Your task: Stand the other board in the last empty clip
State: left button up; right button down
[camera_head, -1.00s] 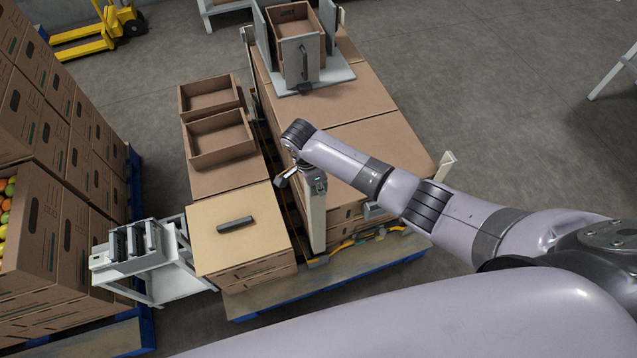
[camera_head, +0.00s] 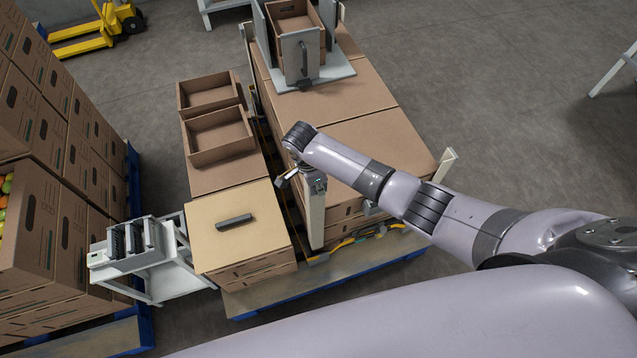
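A tall pale board (camera_head: 314,222) stands near upright at the front left corner of the carton stack on the pallet. My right gripper (camera_head: 316,182) is at its top end, pointing down. I cannot tell whether its fingers are closed on the board or apart. The board's foot is low by the pallet deck, near a yellow-and-dark fitting (camera_head: 317,259). I cannot tell whether it sits in a clip there. Another pale board (camera_head: 447,160) shows its top at the front right corner. My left gripper is out of view.
A panel with a dark handle (camera_head: 262,250) lies on cartons left of the pallet stack. Two open boxes (camera_head: 222,150) are behind it. A white stand (camera_head: 170,275) carries dark slotted parts. A fixture with a box (camera_head: 300,60) sits atop the stack.

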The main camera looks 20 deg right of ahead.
jog(key=shift+f, duration=0.1)
jog(key=shift+a+f, duration=0.1)
jog(key=shift+f, duration=0.1)
dwell(0.4)
jog(key=shift+s+f+p, duration=0.1)
jog(key=shift+p, duration=0.2)
jog(key=shift+f, duration=0.2)
jog(key=shift+f+b, duration=1.65)
jog(key=shift+f, duration=0.5)
